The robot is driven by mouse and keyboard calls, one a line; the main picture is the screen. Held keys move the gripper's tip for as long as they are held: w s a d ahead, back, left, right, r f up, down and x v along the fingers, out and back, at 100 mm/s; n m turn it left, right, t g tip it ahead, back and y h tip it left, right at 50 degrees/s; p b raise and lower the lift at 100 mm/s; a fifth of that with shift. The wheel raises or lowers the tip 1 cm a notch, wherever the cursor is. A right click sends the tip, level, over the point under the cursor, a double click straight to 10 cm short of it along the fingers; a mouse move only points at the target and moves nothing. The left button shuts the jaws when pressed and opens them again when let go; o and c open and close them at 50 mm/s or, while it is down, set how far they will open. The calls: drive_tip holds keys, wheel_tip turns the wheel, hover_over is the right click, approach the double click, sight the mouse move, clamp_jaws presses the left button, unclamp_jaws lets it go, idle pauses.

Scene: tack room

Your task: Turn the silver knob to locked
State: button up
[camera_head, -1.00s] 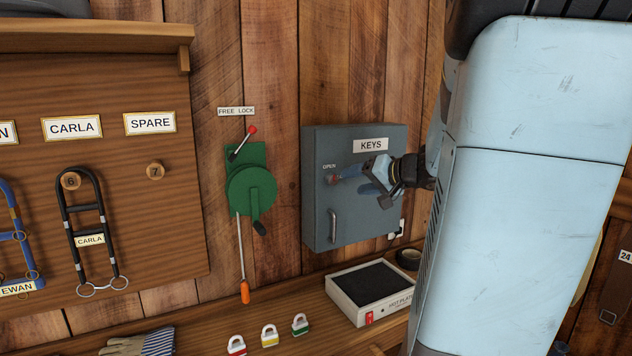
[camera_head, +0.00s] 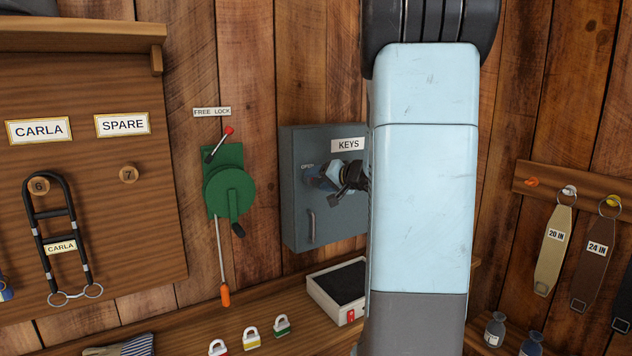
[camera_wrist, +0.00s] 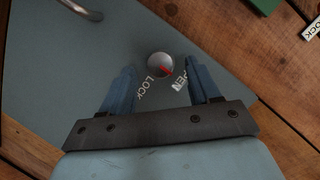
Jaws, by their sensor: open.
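The silver knob (camera_wrist: 160,65) is round with a red mark and sits on the face of the grey key cabinet (camera_head: 340,228). In the wrist view the red mark points toward the partly hidden OPEN lettering, and the LOCK lettering is on the knob's other side. My gripper (camera_wrist: 159,68) is open, its two blue fingers on either side of the knob in that view, with gaps to both. How far the fingertips stand from the cabinet face is hard to tell. In the head view my gripper (camera_head: 322,180) is at the cabinet front and covers the knob.
The cabinet's bar handle (camera_head: 311,226) is below the knob. A green crank mechanism (camera_head: 228,190) with a red-tipped lever is on the wall to the left. Several padlocks (camera_head: 251,340) and a black-topped box (camera_head: 338,290) are on the shelf below.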

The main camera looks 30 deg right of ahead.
sight(308, 180)
drive_tip(key=shift+x, duration=1.15)
